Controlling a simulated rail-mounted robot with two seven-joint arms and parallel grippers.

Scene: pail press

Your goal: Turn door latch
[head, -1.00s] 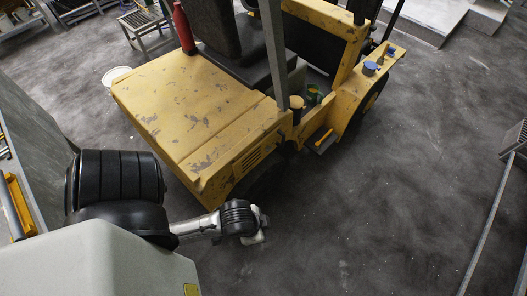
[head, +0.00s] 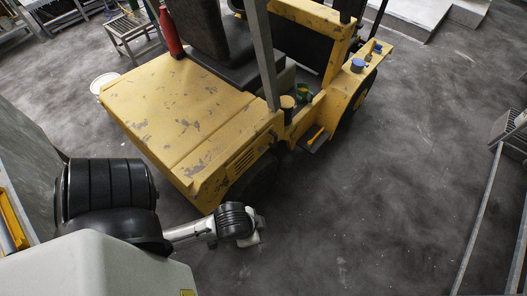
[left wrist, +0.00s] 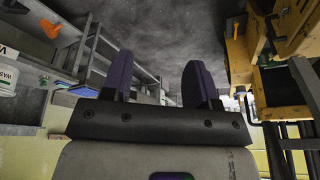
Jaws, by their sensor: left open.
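No door latch can be made out in either view. My left gripper (left wrist: 158,82) shows in the left wrist view with two purple fingers apart and nothing between them. In the head view, part of my arm reaches in from the lower left, its end near the forklift's rear wheel; the fingers cannot be made out there. My right gripper is in neither view.
A worn yellow forklift (head: 180,105) stands at the upper middle, with a red cylinder (head: 170,32) beside its seat. A stool (head: 132,28) and a white pail (head: 103,82) are behind it. Open dark floor (head: 400,170) lies to the right. An orange object (left wrist: 50,28) shows in the wrist view.

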